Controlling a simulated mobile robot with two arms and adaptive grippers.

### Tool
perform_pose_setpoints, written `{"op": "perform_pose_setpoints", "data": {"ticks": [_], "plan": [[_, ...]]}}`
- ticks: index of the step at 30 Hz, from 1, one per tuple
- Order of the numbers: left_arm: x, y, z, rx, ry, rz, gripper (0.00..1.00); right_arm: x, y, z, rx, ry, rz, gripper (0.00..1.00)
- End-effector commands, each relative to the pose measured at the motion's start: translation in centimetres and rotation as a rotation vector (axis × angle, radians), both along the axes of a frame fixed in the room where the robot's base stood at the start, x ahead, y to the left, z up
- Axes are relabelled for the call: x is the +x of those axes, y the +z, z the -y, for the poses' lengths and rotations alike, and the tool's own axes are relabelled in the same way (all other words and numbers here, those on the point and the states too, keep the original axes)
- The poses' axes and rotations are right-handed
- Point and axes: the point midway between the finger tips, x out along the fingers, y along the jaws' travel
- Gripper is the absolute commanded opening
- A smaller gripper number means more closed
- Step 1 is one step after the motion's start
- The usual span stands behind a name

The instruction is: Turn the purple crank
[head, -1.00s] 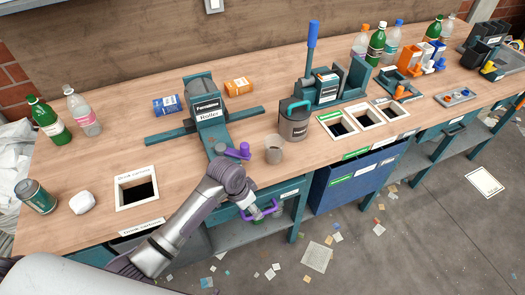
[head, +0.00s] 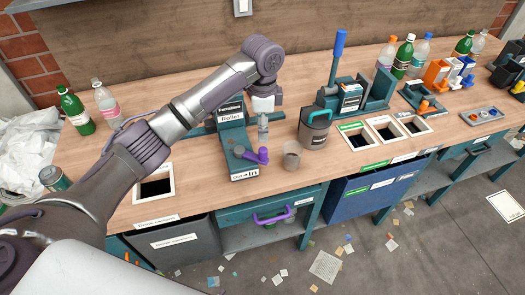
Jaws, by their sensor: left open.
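The purple crank (head: 250,156) sits on the front end of the teal roller machine (head: 231,125), its knob toward the right. My left arm reaches in from the lower left, across the left part of the bench. My left gripper (head: 263,135) points down just above and behind the crank, beside the roller body. It is open and looks empty, apart from the crank; its fingers are small in the view. My arm hides part of the roller. My right gripper is out of view.
A clear cup (head: 291,156) stands right of the crank, with a grey teal-lidded container (head: 315,128) beyond it. A tall blue lever (head: 337,58) rises behind. A purple drawer handle (head: 272,217) is below the bench edge. Bench slots lie to both sides.

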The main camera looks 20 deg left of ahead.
Motion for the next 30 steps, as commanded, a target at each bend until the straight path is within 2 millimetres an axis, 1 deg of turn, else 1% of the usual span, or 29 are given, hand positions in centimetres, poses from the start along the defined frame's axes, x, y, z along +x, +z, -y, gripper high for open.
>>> {"op": "perform_pose_setpoints", "data": {"ticks": [3,9,12,15,18,21,28,29,30], "plan": [[-0.1,-2.6,-0.1,0.002,0.002,-0.005,0.54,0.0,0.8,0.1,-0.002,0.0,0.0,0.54],[0.0,-6.8,0.0,0.001,0.002,-0.003,0.54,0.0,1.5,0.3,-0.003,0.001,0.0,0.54],[0.0,-8.5,0.0,0.002,0.002,-0.002,0.54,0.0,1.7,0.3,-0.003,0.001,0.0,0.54],[0.0,-9.7,0.0,0.001,0.001,-0.001,0.54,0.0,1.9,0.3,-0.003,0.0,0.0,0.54],[0.0,-10.5,0.0,0.0,0.001,0.001,0.54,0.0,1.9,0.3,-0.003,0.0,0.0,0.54],[0.1,-10.9,0.0,0.001,0.001,0.002,0.54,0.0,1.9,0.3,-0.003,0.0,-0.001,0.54],[0.1,-11.0,0.0,0.001,0.001,0.002,0.54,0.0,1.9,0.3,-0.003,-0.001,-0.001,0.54],[0.1,-11.0,0.0,0.001,0.001,0.002,0.52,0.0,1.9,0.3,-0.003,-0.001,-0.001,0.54],[0.1,-10.9,0.0,0.001,0.001,0.002,0.45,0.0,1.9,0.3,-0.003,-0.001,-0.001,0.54]]}}
